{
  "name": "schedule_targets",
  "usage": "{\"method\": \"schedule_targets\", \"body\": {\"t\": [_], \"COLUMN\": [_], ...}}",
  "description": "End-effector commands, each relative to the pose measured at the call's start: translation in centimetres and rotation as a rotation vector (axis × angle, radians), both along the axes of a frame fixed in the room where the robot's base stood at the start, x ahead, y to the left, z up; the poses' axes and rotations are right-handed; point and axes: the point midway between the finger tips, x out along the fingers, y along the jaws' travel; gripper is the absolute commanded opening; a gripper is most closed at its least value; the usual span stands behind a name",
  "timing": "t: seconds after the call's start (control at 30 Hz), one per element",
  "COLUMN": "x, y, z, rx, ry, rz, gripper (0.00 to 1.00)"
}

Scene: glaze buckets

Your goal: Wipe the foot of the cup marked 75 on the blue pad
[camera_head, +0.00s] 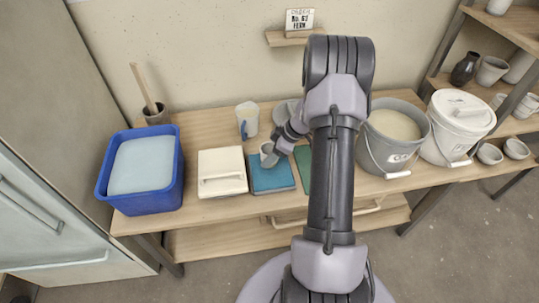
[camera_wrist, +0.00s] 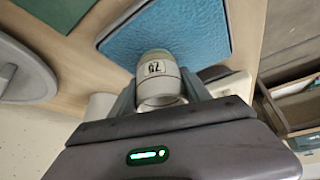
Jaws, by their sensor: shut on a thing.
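The cup marked 75 (camera_wrist: 157,70) is pale, with a dark-framed number label on its side. My gripper (camera_wrist: 160,96) is shut on it, with one finger on each side. In the head view the cup (camera_head: 268,156) is at the tip of my gripper (camera_head: 274,152), over the back part of the blue pad (camera_head: 272,182). The blue pad also shows in the wrist view (camera_wrist: 200,28), behind the cup's far end. I cannot tell whether the cup touches the pad. The fingers and the cup's wall hide part of the cup.
A cream lidded box (camera_head: 222,185) stands left of the pad, and a blue tub (camera_head: 140,198) further left. A green board (camera_head: 302,165) lies right, then an open glaze bucket (camera_head: 388,158) and a lidded white bucket (camera_head: 455,130).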

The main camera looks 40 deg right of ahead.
Motion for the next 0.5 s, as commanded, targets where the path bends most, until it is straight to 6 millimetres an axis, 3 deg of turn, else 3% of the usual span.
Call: {"method": "schedule_targets", "body": {"t": [0.5], "x": [-4.9], "y": [3.0], "z": [0.0], "rx": [0.001], "ry": [0.002], "rz": [0.001], "gripper": [0.07]}}
